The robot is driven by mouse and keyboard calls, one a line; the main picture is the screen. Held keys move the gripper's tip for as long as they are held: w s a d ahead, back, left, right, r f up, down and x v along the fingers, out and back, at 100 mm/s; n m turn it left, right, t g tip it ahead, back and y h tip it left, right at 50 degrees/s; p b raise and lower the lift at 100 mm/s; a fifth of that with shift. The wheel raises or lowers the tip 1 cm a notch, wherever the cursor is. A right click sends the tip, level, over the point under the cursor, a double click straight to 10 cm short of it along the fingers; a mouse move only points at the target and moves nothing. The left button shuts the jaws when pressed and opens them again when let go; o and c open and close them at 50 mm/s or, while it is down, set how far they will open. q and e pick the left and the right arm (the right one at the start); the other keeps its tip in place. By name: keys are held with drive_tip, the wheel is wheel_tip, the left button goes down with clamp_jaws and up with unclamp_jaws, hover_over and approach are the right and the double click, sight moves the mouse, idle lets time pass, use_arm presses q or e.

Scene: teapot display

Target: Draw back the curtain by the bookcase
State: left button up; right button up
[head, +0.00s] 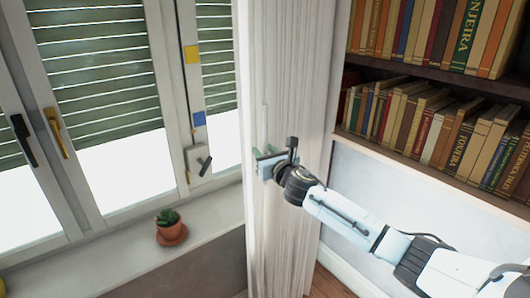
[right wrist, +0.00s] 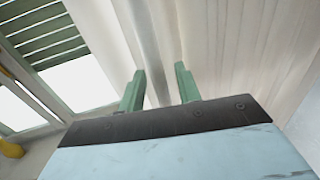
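The white, pleated curtain (head: 290,75) hangs between the window and the bookcase (head: 430,75). A thin, pale vertical rod (head: 264,118) shows on its front, and a greyish upright strip, perhaps this rod, shows in the right wrist view (right wrist: 148,45). My right gripper (head: 262,162) is at the curtain's front, around the height of the rod's lower part. In the right wrist view its two green fingers (right wrist: 160,88) are apart, with the strip running down between them, closer to the left finger. I cannot tell whether they touch it. My left gripper is out of view.
Windows with green shutters (head: 105,95) and handles (head: 55,130) stand on the left. A small potted plant (head: 170,225) is on the sill (head: 120,255). Pale panelling (head: 365,175) lies below the shelves.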

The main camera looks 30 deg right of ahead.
clamp_jaws()
drive_tip(key=d+b, duration=0.1)
drive_tip(key=d, duration=0.8)
drive_tip(key=shift+w+d, duration=0.3)
drive_tip(key=shift+w, duration=0.05)
unclamp_jaws()
